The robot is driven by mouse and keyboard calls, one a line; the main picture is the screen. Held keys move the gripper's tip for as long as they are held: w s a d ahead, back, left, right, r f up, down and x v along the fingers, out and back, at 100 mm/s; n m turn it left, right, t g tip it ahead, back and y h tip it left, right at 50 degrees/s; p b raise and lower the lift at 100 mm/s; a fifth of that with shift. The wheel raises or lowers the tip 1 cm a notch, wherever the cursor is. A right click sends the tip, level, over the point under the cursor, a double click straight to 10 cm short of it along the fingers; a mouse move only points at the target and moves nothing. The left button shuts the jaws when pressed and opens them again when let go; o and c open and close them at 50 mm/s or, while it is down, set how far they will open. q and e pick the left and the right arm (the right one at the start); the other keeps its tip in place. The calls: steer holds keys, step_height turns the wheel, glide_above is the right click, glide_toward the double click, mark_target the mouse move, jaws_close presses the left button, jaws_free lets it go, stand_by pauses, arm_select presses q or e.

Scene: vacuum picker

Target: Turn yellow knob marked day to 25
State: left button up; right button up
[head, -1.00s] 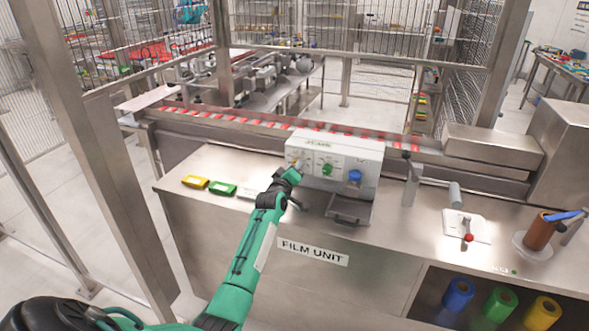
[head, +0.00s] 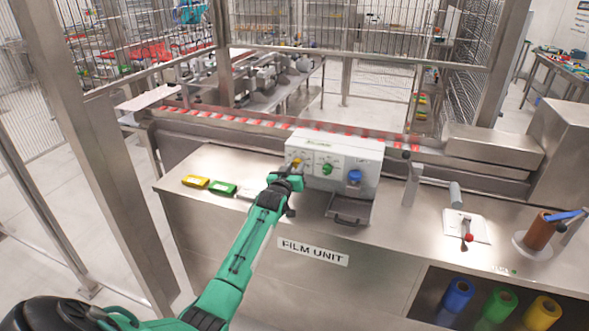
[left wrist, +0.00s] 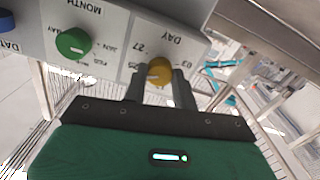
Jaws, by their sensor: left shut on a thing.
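The yellow knob (head: 296,162) is on the left of the front panel of a white control box (head: 362,148). In the left wrist view the same yellow knob (left wrist: 160,71) is below the word DAY, which appears upside down. Printed numbers, including 27 and 03, stand around it. A pale mark shows on the knob's left part, but I cannot tell exactly which number it meets. My left gripper (left wrist: 160,86) is shut on the yellow knob, one finger on each side. In the head view the left gripper (head: 291,178) is at the panel. My right gripper is not in view.
A green knob (left wrist: 73,43), marked MONTH, and a blue knob (head: 354,176) are on the same panel. A yellow block (head: 195,181) and a green block (head: 223,188) lie left on the steel counter. A lever plate (head: 466,226) is at the right.

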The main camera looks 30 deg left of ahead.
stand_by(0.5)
arm_select(q)
steer(key=o, duration=1)
steer(key=shift+c, duration=0.2)
steer(key=shift+s+d+f, duration=0.1)
steer(key=shift+s+d, duration=0.05)
steer(key=shift+s, duration=0.35)
steer(key=b+v, duration=0.3)
steer(key=v, duration=0.9)
steer(key=shift+s, duration=0.3)
steer(key=shift+d, duration=0.1)
